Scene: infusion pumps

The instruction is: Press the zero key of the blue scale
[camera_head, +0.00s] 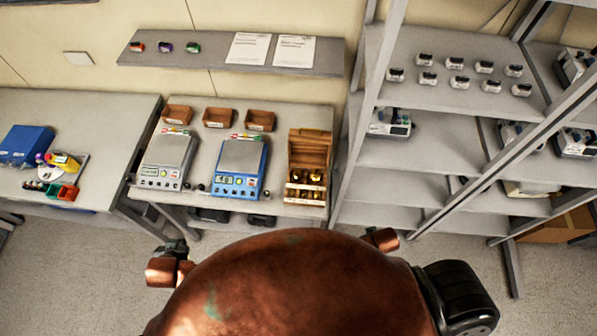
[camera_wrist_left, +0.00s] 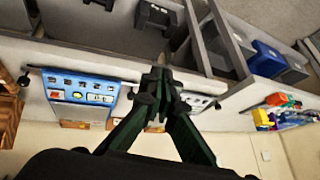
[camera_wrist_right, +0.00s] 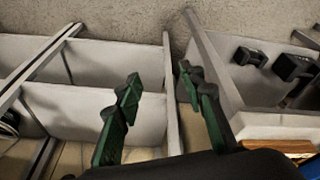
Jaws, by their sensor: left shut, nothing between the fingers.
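The blue scale (camera_head: 238,160) stands on the middle table, with a display and small keys on its front panel. I cannot read which key is zero. It also shows upside down in the left wrist view (camera_wrist_left: 75,88), left of my left gripper. My left gripper (camera_head: 177,247) is in front of and below the table edge, apart from the scale; its fingers are together and empty in the left wrist view (camera_wrist_left: 157,76). My right gripper (camera_wrist_right: 158,85) has its fingers apart and empty, with shelving beyond; its fingers are not clear in the head view.
A grey scale (camera_head: 168,158) stands left of the blue one. A wooden box (camera_head: 309,150) with brass weights is on its right, and brown bins (camera_head: 219,117) are behind. A metal shelf rack (camera_head: 400,175) stands to the right. The floor before the table is clear.

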